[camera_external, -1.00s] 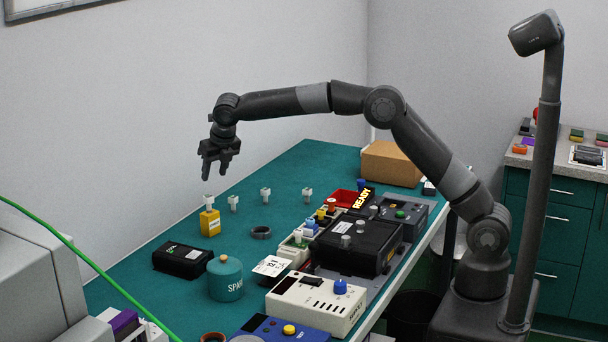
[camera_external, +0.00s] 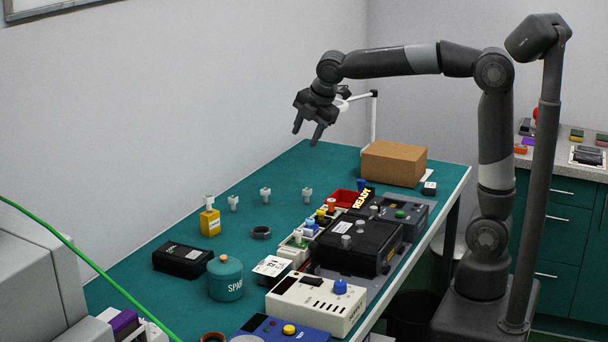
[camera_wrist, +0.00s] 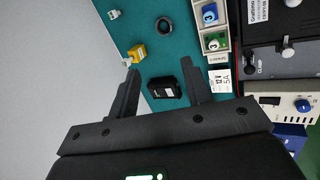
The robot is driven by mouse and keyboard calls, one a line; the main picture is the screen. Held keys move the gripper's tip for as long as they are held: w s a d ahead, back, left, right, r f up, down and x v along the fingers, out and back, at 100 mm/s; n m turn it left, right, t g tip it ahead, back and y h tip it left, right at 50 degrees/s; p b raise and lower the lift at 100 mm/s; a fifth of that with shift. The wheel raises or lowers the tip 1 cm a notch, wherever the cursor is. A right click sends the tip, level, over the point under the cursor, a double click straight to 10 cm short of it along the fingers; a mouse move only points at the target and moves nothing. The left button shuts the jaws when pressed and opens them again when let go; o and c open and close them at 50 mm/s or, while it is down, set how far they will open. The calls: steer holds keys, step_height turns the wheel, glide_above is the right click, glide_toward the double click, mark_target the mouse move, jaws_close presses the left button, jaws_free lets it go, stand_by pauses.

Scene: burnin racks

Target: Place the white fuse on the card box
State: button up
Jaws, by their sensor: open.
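A small white fuse-like piece (camera_external: 209,201) stands on top of a small yellow box (camera_external: 210,224) with a dark label. In the wrist view the yellow box (camera_wrist: 138,52) has the white piece (camera_wrist: 126,62) at its left side. Similar small white pieces stand on the green bench: one (camera_external: 233,203) beside the yellow box and others (camera_external: 265,195) (camera_external: 307,194) farther right. A brown cardboard box (camera_external: 394,163) sits at the bench's far end, its top bare. My gripper (camera_external: 306,136) is open and empty, raised above the bench; its spread fingers show in the wrist view (camera_wrist: 160,70).
A black box (camera_external: 183,260), a dark ring (camera_external: 261,232) and a green canister (camera_external: 225,278) stand on the near bench. Instruments and a black unit (camera_external: 355,243) line the right edge, with a red tray (camera_external: 345,198) and READY sign (camera_external: 362,199).

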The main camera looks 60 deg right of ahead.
steer(key=s+d+f+m, duration=0.1)
steer(key=s+f+m, duration=0.1)
steer(key=s+m, duration=0.3)
steer(key=s+d+f+m+y, duration=0.1)
steer(key=s+m, duration=0.5)
steer(key=s, duration=0.6)
steer(key=s+d+f+m, duration=0.3)
steer(key=s+f+m, duration=0.2)
steer(key=s, duration=0.4)
steer(key=shift+s+f+m+t, duration=0.2)
steer(key=shift+s+m+t, duration=0.1)
steer(key=shift+s+t, duration=0.1)
